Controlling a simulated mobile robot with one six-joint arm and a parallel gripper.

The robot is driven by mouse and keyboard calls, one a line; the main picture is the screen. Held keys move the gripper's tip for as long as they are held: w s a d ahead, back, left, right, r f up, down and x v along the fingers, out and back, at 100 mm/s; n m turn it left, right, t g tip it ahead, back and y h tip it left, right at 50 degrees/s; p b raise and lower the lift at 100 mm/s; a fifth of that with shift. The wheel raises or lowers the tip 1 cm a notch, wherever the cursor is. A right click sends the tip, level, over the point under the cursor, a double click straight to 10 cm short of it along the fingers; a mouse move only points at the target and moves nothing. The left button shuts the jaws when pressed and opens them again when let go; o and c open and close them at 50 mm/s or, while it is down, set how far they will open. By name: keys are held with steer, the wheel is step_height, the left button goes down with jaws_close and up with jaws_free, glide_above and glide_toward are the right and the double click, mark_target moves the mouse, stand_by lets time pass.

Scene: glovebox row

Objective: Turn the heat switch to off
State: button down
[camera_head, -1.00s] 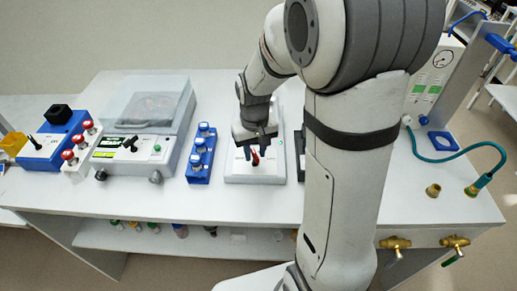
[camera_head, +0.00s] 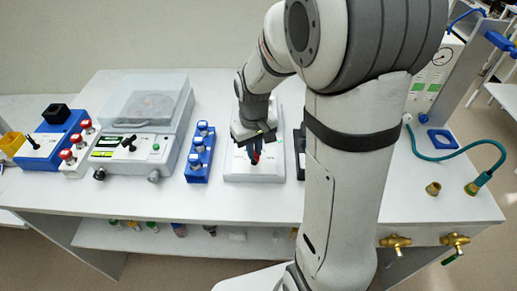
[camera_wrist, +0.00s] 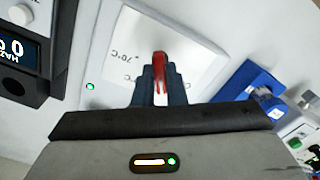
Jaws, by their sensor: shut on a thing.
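The heat switch is a red pointer knob (camera_wrist: 160,66) on a white unit (camera_head: 238,168) that stands in the middle of the bench. In the wrist view the unit's light panel (camera_wrist: 190,55) carries a "70°C" mark beside the knob, and a small green light (camera_wrist: 90,86) glows near its edge. My gripper (camera_head: 255,157) reaches down over the front of the unit. In the wrist view my gripper (camera_wrist: 161,85) is shut on the red knob, one dark finger on each side. The off mark cannot be read.
A blue rack (camera_head: 199,165) with several capped vials stands left of the unit. A dark device with a display (camera_wrist: 20,50) stands close on its other side. A centrifuge-like machine (camera_head: 138,140) and a blue device (camera_head: 45,145) stand further left.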

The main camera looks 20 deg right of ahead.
steer(key=n, duration=0.4)
steer(key=shift+b, duration=0.4)
steer(key=shift+a+n, duration=0.1)
steer(key=shift+n, duration=1.4)
steer(key=c, duration=1.6)
jaws_free()
steer(key=shift+s+a, duration=0.1)
steer(key=shift+o, duration=0.6)
steer(key=shift+r, duration=0.15)
step_height(320, 180, up, 8)
steer(key=shift+f+b, duration=0.2)
steer(key=shift+b, duration=0.1)
